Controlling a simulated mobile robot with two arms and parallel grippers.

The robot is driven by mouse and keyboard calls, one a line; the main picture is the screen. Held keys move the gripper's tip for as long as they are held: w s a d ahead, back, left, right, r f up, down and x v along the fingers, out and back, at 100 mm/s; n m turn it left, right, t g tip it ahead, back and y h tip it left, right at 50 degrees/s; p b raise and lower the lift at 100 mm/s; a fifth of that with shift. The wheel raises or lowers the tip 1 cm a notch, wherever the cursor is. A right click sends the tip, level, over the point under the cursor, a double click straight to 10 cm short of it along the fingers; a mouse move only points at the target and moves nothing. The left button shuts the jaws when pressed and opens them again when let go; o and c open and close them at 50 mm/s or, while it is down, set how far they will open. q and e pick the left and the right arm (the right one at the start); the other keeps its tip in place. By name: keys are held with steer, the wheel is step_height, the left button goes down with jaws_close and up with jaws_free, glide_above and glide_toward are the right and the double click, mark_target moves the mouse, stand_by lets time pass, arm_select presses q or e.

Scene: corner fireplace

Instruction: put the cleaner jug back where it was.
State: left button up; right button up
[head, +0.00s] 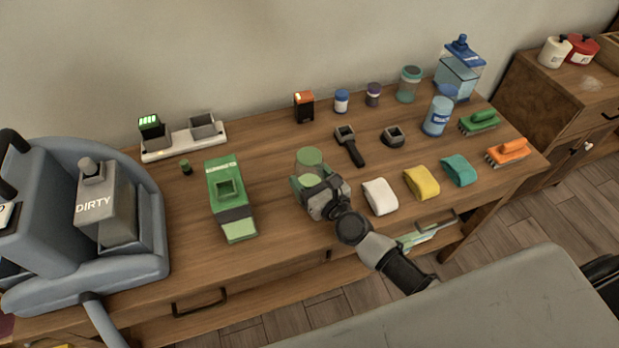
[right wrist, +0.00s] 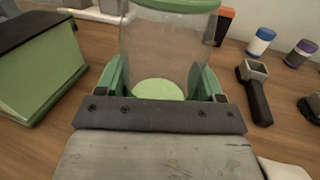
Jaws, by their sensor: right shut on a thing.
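My right gripper (head: 318,190) is shut on a clear canister (head: 309,163) with a green lid and a green base. In the right wrist view the clear canister (right wrist: 165,50) stands upright between the green fingers. I cannot tell whether its base touches the table. No readable label names a cleaner jug. A light blue labelled bottle (head: 437,116) and a clear tank with a blue lid (head: 458,78) stand at the right back of the wooden table (head: 270,230). My left gripper is not in view.
Left of the canister is a green box-shaped part (head: 229,195); right are white (head: 380,197), yellow and teal cloths. A black-handled tool (head: 349,146) lies behind. A large grey-blue machine with a tank marked DIRTY (head: 105,210) fills the left end. Bare table lies between.

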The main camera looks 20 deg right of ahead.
steer(key=shift+f, duration=0.1)
steer(key=o, duration=1.2)
steer(key=shift+s+r, duration=0.1)
steer(key=shift+r, duration=0.1)
steer(key=b+v, duration=0.1)
steer(key=v, duration=0.4)
steer(key=b+v, duration=0.1)
steer(key=v, duration=0.4)
steer(key=shift+s+d+f, duration=0.15)
steer(key=shift+s+f, duration=0.05)
steer(key=shift+s, duration=0.1)
steer(key=shift+s+d+r+b, duration=0.2)
steer(key=shift+s+b, duration=0.1)
steer(key=shift+s, duration=0.3)
